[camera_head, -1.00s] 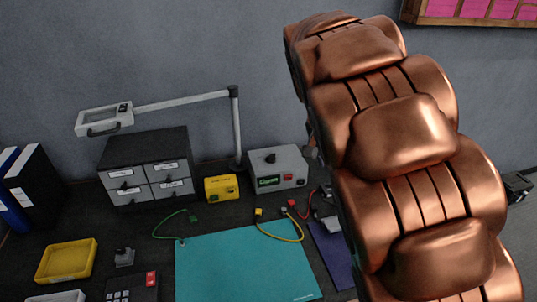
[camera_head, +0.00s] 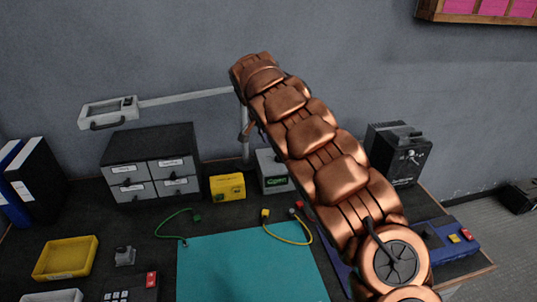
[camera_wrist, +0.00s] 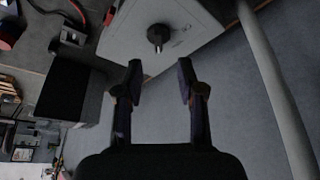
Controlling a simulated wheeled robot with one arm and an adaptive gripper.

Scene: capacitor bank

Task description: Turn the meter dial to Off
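The meter (camera_head: 270,182) is a grey box with a green display at the back of the bench, partly hidden behind my arm in the head view. In the wrist view its pale casing (camera_wrist: 115,38) fills the upper middle. The round black dial (camera_wrist: 157,33) stands on it, with small pale marks at its lower edge; I cannot read the setting. My gripper (camera_wrist: 161,78) is open and empty. Its two fingers are spread below the dial in the wrist view, apart from it. In the head view the gripper is mostly hidden behind my arm.
A pale lamp pole (camera_wrist: 272,80) stands close beside the meter. A yellow box (camera_head: 227,187) and a drawer cabinet (camera_head: 150,165) are to its left. A black device (camera_head: 397,152) and a blue box (camera_head: 440,245) are at the right. A teal mat (camera_head: 250,268) lies in front.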

